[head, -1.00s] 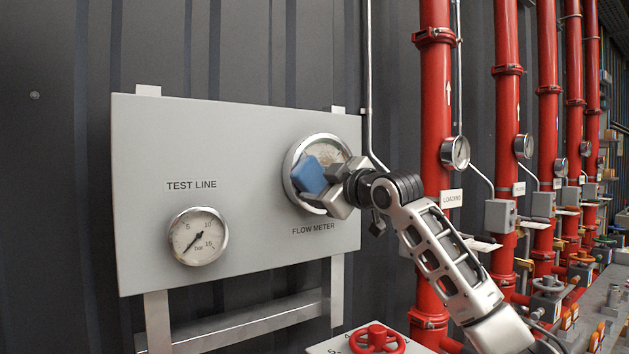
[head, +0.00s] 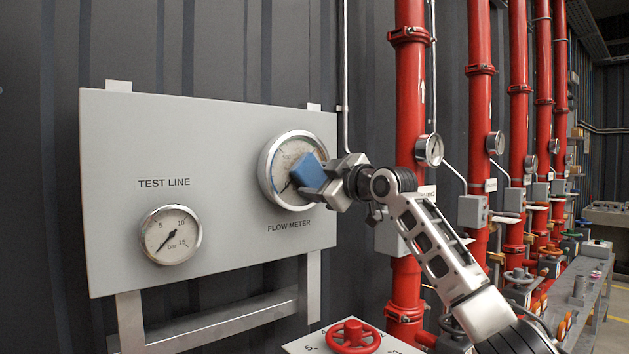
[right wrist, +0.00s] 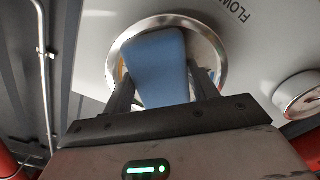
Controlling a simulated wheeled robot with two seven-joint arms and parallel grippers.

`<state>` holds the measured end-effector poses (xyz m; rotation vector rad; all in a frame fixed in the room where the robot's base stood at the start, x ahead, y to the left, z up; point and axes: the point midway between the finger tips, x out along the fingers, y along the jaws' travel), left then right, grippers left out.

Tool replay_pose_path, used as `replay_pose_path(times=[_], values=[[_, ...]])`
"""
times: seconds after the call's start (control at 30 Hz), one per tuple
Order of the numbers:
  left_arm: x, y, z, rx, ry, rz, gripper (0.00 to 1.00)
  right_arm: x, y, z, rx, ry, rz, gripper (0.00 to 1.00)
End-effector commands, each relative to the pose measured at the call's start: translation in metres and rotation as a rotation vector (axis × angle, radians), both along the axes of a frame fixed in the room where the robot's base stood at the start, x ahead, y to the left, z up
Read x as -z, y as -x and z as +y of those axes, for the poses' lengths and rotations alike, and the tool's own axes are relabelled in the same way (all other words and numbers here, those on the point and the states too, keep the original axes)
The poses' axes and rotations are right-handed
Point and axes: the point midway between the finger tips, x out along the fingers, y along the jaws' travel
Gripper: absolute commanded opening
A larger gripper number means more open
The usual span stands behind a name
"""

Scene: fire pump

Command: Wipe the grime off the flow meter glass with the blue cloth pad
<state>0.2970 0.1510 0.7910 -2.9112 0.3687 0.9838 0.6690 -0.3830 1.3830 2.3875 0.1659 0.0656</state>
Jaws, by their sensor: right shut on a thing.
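The flow meter (head: 292,150) is the larger round gauge at the upper right of the grey panel, with a metal rim. Its glass shows brownish smudges on the visible left and upper part. My right gripper (head: 326,182) is shut on the blue cloth pad (head: 309,172) and holds it in front of the lower right part of the glass. In the right wrist view the pad (right wrist: 158,66) stands between the two fingers and covers much of the meter (right wrist: 128,37). I cannot tell whether the pad touches the glass. My left gripper is not in view.
The grey panel (head: 115,130) also carries the smaller test line gauge (head: 171,236) at lower left. Red pipes (head: 409,120) with gauges and valves stand to the right. A red handwheel (head: 352,337) sits below the panel. The space before the panel's left half is clear.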

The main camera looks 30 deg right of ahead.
Motion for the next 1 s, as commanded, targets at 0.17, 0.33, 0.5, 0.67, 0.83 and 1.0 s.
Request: replay_pose_path(times=[0.17,0.33,0.5,0.67,0.83,1.0], values=[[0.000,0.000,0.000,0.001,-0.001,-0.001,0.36,-0.001,-0.002,-0.016,0.004,-0.002,0.000,0.40],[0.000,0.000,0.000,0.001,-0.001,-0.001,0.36,0.000,-0.005,-0.030,0.004,-0.002,0.000,0.40],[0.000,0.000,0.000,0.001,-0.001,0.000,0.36,0.000,-0.005,-0.036,0.002,0.000,-0.001,0.40],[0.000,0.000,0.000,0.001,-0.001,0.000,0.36,-0.006,-0.005,-0.036,0.002,0.001,-0.003,0.40],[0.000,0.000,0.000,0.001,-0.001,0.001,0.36,-0.017,-0.004,-0.035,0.002,0.001,-0.003,0.40],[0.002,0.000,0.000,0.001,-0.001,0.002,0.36,-0.017,-0.003,-0.028,-0.001,0.002,0.000,0.40]])
